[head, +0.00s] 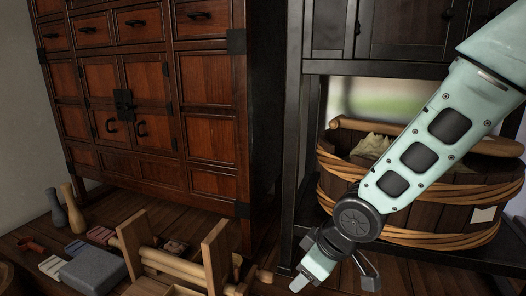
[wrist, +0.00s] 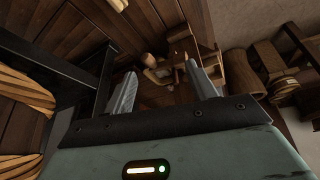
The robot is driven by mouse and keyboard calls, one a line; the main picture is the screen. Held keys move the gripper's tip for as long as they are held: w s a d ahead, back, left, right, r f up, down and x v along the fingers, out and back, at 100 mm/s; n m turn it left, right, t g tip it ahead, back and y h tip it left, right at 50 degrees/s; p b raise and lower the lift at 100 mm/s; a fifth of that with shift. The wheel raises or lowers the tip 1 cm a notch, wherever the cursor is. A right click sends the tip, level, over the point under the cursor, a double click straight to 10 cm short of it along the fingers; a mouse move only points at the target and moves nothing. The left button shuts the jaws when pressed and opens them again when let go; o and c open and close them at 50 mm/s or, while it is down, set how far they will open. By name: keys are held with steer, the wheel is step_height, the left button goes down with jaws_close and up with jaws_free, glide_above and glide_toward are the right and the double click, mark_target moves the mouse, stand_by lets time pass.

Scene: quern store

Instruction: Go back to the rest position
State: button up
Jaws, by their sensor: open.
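My gripper (head: 335,270) hangs low in front of the dark stand in the head view, at the end of my pale green arm. In the wrist view my gripper (wrist: 160,92) shows two fingers spread wide apart, with nothing between them but the floor and wooden things farther off. It is open and empty. The task names no object to handle.
A round wooden tub (head: 440,208) with rope bands stands on the dark stand (head: 292,130), close behind my arm. A red-brown cabinet (head: 210,105) stands left. A wooden frame (head: 215,255), a grey block (head: 93,272) and two vases lie or stand on the floor.

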steer(key=s+d+r+m+g+h, duration=0.1)
steer(key=s+d+r, duration=0.15)
steer(key=s, duration=0.45)
steer(key=s+d+r+m+g+h+p, duration=0.1)
steer(key=s+r, duration=0.2)
steer(key=s, duration=0.4)
steer(key=s+d+r+m+g+h, duration=0.1)
steer(key=s+d+r, duration=0.15)
steer(key=s, duration=0.45)
step_height(320, 180, up, 18)
steer(key=p, duration=1.7)
steer(key=shift+w+a+f, duration=0.15)
steer(key=shift+w+a, duration=0.15)
steer(key=shift+a, duration=0.15)
